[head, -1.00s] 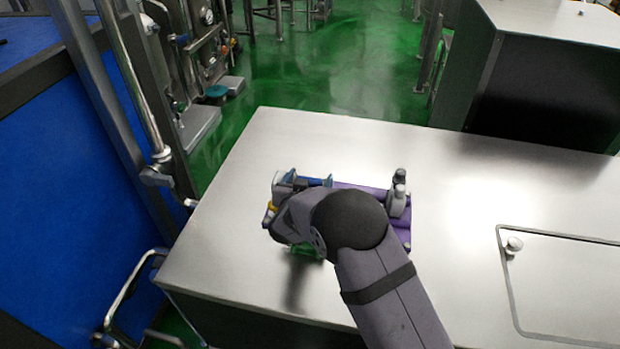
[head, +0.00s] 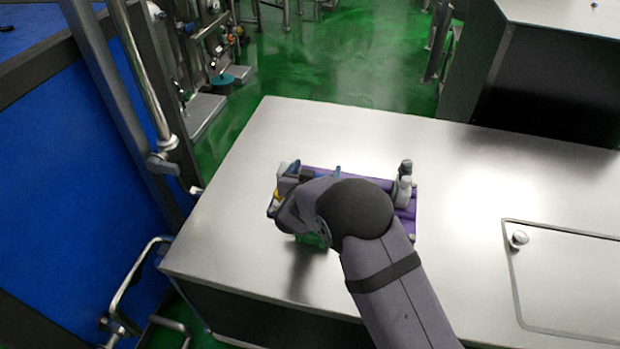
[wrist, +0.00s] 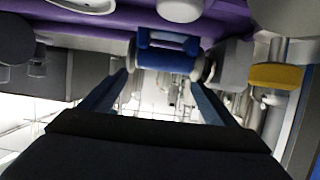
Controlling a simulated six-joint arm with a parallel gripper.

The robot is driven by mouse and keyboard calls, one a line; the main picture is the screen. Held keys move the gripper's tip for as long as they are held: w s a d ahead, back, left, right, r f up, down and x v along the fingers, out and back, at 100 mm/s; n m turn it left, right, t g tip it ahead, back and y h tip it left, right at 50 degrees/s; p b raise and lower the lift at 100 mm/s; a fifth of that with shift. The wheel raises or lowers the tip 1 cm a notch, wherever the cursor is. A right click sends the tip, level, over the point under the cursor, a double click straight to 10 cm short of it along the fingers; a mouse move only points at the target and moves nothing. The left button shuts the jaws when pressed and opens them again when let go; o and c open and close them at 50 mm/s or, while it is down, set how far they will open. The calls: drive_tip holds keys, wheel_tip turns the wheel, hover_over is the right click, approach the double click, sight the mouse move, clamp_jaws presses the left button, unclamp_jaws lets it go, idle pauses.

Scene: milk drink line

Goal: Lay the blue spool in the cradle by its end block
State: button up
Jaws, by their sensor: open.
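In the head view my wrist and arm cover most of the purple base (head: 409,213), and I cannot make out the spool there. The cradle and its end block cannot be clearly told apart.
A grey upright piece (head: 403,188) stands at the base's right end. A green part (head: 312,240) shows below my wrist. A yellow part (wrist: 275,76) is at right in the wrist view. The steel table (head: 470,190) is bare right of the base.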

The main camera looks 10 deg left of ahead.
drive_tip(key=v, duration=1.2)
drive_tip(key=shift+r, duration=0.35)
drive_tip(key=s+d+f+g, duration=0.1)
drive_tip(key=s+d+g, duration=0.2)
drive_tip(key=d, duration=0.4)
drive_tip(key=s+d+f+g+y, duration=0.1)
drive_tip(key=s+d+g, duration=0.3)
drive_tip(key=s+d, duration=0.2)
drive_tip(key=s+d+f+g, duration=0.2)
drive_tip(key=s+d, duration=0.3)
drive_tip(key=d, duration=0.4)
drive_tip(key=shift+s+d+n+g+y, duration=0.1)
drive_tip(key=shift+d+n+g+y, duration=0.25)
drive_tip(key=shift+g, duration=0.55)
drive_tip(key=s+d+g+h, duration=0.1)
drive_tip(key=s+d+g, duration=0.2)
drive_tip(key=s+d, duration=0.4)
drive_tip(key=s, duration=0.3)
drive_tip(key=shift+d+h, duration=0.25)
drive_tip(key=shift+h, duration=0.1)
